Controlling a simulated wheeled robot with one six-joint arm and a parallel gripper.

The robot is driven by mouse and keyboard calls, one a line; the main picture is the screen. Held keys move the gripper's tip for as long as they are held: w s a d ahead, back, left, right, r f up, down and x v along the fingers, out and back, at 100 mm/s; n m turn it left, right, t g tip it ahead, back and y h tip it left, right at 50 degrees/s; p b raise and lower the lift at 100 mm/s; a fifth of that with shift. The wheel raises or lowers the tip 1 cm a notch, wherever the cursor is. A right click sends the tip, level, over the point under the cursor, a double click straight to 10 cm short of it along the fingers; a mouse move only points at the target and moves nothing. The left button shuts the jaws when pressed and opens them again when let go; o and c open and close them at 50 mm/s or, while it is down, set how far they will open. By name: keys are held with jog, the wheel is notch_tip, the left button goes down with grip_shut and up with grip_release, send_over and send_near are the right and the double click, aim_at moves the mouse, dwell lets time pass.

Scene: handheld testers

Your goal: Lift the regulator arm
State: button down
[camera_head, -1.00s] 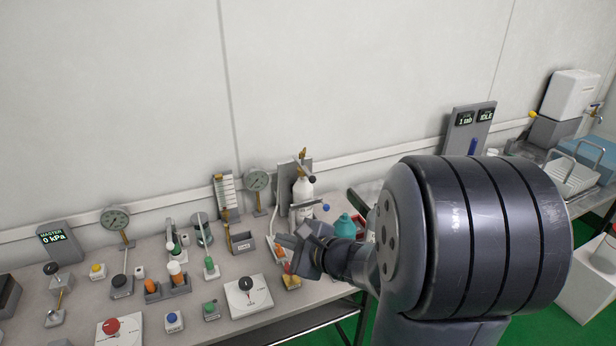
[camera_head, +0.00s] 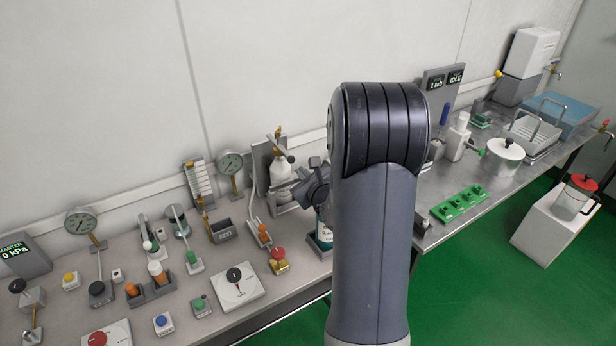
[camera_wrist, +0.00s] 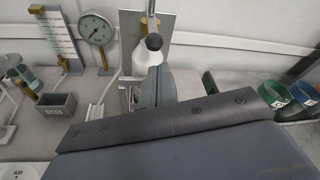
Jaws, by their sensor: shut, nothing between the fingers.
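The regulator arm appears to be the slim metal lever with a black ball knob (camera_head: 290,158) at the white bottle stand; in the head view it slopes down from a brass fitting. The knob (camera_wrist: 153,42) also shows in the wrist view, in front of the white bottle. My gripper (camera_head: 303,190) is beside the bottle, partly hidden by my arm. In the wrist view its shut, empty fingers (camera_wrist: 157,82) point at the stand, just below and slightly right of the knob. Whether they touch the lever or bottle cannot be told.
A pressure gauge (camera_head: 230,163) and a grey bin (camera_head: 222,231) stand left of the bottle. A red-knobbed brass valve (camera_head: 278,261) sits in front. A teal bottle (camera_head: 323,236) stands close below my gripper. The wall is right behind the stand.

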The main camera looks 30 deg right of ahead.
jog(key=shift+p+x, duration=0.35)
jog(key=shift+x, duration=1.65)
